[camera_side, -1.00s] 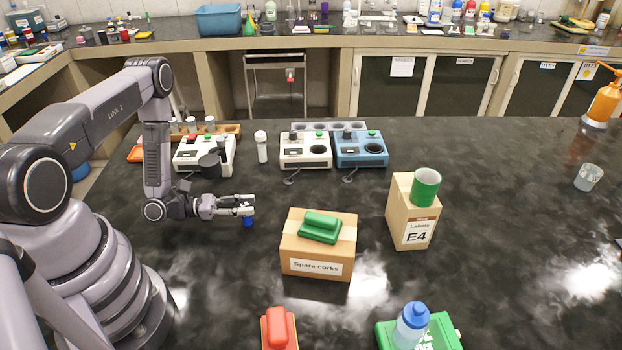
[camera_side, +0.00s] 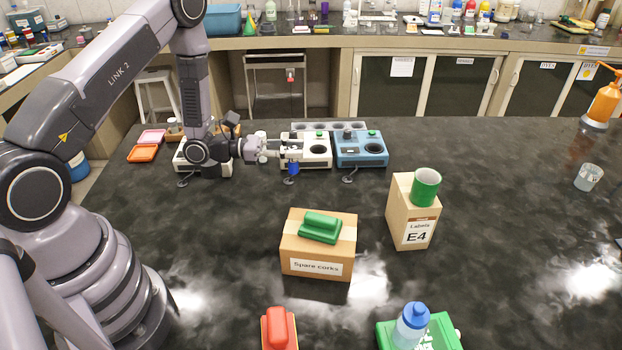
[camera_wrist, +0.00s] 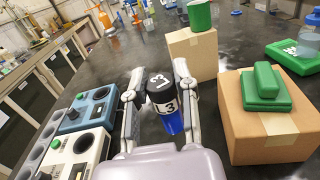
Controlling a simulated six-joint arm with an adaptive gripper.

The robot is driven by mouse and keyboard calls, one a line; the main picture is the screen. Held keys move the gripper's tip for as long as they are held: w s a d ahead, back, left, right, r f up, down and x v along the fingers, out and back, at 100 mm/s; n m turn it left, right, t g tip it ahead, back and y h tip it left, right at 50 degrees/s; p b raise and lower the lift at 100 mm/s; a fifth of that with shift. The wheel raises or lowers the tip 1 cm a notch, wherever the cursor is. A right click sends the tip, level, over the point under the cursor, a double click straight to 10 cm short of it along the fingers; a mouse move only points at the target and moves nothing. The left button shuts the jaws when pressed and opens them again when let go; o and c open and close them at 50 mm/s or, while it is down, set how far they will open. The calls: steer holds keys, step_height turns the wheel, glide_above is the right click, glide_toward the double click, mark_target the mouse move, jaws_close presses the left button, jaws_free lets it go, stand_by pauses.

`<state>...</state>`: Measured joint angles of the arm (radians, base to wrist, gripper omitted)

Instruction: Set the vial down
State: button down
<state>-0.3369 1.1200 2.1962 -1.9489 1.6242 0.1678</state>
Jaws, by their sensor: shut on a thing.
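My gripper (camera_side: 290,153) is shut on a vial, held in front of the white stirrer with its round well. In the side view only the blue bottom of the vial (camera_side: 292,168) shows below my fingers. The vial looks roughly upright and held above the bench, though the gap is hard to judge.
A white device (camera_side: 318,150) and a blue device (camera_side: 362,150) stand side by side behind my gripper. A carton marked Spare corks (camera_side: 318,267) with a green block (camera_side: 320,227) on it and a Labels E4 carton (camera_side: 413,220) stand nearer. Bench between is clear.

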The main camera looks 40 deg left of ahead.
steer(key=w+d+f, duration=0.1)
steer(key=w+f, duration=0.2)
steer(key=w, duration=0.2)
steer(key=w+d+f, duration=0.1)
steer(key=w+f, duration=0.2)
steer(key=w, duration=0.2)
steer(key=w+d+f, duration=0.1)
steer(key=w+f, duration=0.2)
steer(key=w, duration=0.2)
steer(key=shift+w+f, duration=0.15)
steer(key=shift+f, duration=1.45)
steer(key=c, duration=0.9)
jaws_free()
steer(key=shift+f, duration=0.1)
steer(key=shift+o, duration=0.2)
